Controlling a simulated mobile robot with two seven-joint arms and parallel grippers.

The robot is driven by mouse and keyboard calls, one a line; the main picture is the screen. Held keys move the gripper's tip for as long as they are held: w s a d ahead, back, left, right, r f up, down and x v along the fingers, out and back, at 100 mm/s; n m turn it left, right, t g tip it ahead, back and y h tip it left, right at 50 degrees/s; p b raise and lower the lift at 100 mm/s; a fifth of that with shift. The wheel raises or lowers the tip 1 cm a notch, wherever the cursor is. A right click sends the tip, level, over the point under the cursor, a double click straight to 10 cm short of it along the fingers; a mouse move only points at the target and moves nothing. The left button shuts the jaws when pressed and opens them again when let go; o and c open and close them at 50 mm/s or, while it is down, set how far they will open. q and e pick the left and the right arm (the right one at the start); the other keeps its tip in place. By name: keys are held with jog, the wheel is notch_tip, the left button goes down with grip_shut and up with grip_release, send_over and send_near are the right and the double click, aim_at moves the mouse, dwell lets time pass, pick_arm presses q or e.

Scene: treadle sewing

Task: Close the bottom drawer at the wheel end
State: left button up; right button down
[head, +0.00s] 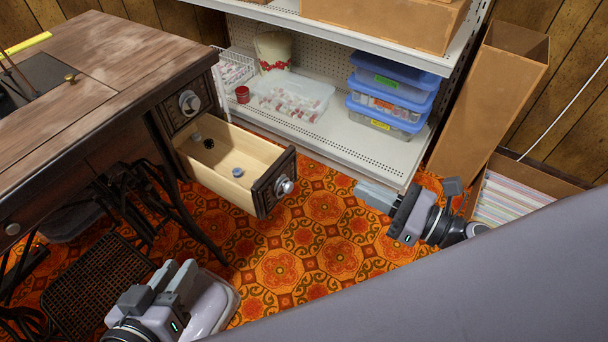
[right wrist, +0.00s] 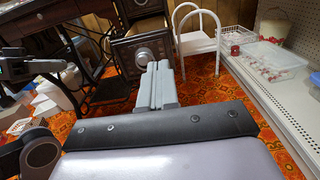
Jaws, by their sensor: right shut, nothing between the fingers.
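The bottom drawer (head: 236,168) stands pulled out from the dark wooden sewing cabinet (head: 95,65), under a shut upper drawer (head: 187,106). It has a dark carved front, a round metal knob (head: 284,186) and a few small items inside. In the right wrist view the drawer front (right wrist: 128,53) and its knob (right wrist: 143,56) show beyond the fingertips. My right gripper (head: 362,192) is shut and empty, to the right of the knob, with a gap between; its fingers also show in the right wrist view (right wrist: 158,68). My left gripper (head: 179,266) is low in front of the cabinet, apart from the drawer; its finger gap is unclear.
A metal shelf (head: 350,150) with blue-lidded boxes (head: 390,90) and a clear tub (head: 292,96) stands behind the drawer. A cardboard box (head: 490,100) leans at the right. The iron treadle (head: 95,285) is at lower left. Patterned floor lies clear before the drawer.

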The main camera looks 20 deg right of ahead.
aim_at(291, 156)
jog(key=x, duration=1.4)
jog(key=shift+s+a+f, duration=0.1)
